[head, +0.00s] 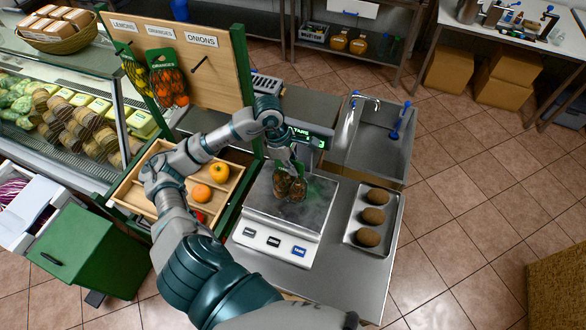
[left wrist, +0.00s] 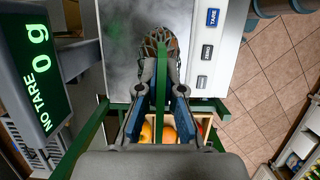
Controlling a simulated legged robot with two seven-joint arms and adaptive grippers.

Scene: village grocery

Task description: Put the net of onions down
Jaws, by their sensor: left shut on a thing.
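The net of onions (head: 290,187) hangs from my left gripper (head: 281,150) over the steel plate of the scale (head: 318,205). In the left wrist view, part of the net (left wrist: 158,38) shows beyond the fingers of my left gripper (left wrist: 160,75), which is shut on its top. The scale display (left wrist: 36,65) reads 0 g and NO TARE. From the head view I cannot tell the gap between net and plate. My right gripper is not in view.
A tray with brown loaves (head: 373,215) stands right of the scale, and a sink (head: 380,140) behind it. A wooden crate with fruit (head: 202,192) is on the left. The sign board (head: 190,60) holds nets of lemons and oranges; its ONIONS peg is empty.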

